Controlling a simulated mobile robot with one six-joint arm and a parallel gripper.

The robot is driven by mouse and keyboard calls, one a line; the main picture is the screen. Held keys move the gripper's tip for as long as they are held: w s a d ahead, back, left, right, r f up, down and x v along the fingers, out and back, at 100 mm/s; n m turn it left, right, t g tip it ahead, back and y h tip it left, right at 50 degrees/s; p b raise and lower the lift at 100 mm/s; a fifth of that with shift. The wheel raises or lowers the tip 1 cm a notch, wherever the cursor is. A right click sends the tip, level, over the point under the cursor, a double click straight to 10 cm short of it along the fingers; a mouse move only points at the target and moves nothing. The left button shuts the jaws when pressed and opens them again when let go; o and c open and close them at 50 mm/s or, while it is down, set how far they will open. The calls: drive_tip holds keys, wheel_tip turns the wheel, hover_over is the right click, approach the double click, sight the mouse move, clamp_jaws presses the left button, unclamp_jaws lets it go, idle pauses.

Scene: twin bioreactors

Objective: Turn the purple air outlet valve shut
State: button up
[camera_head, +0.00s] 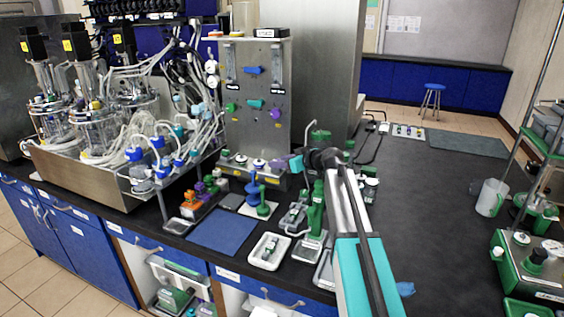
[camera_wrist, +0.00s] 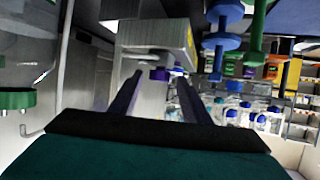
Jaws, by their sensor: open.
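In the wrist view a small purple knob (camera_wrist: 160,74) shows on a pale box (camera_wrist: 155,35), in line with the gap between my fingertips. I cannot tell whether it is touched, or which purple part is the air outlet valve. My gripper (camera_head: 281,163) is low at the panel's right foot, below the purple handle and pointing left. In the wrist view my gripper (camera_wrist: 158,71) has its two dark fingers apart, with nothing clearly held.
Blue (camera_head: 253,70), teal (camera_head: 254,103) and green (camera_head: 232,106) handles are on the same panel. Blue and green stands (camera_head: 265,207) stand close in front of its base. Glass vessels with tubing (camera_head: 100,125) are at the left. The dark bench at the right has free room.

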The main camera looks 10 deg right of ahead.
drive_tip(key=c, duration=1)
drive_tip(key=shift+d, duration=0.15)
drive_tip(key=shift+c, duration=0.2)
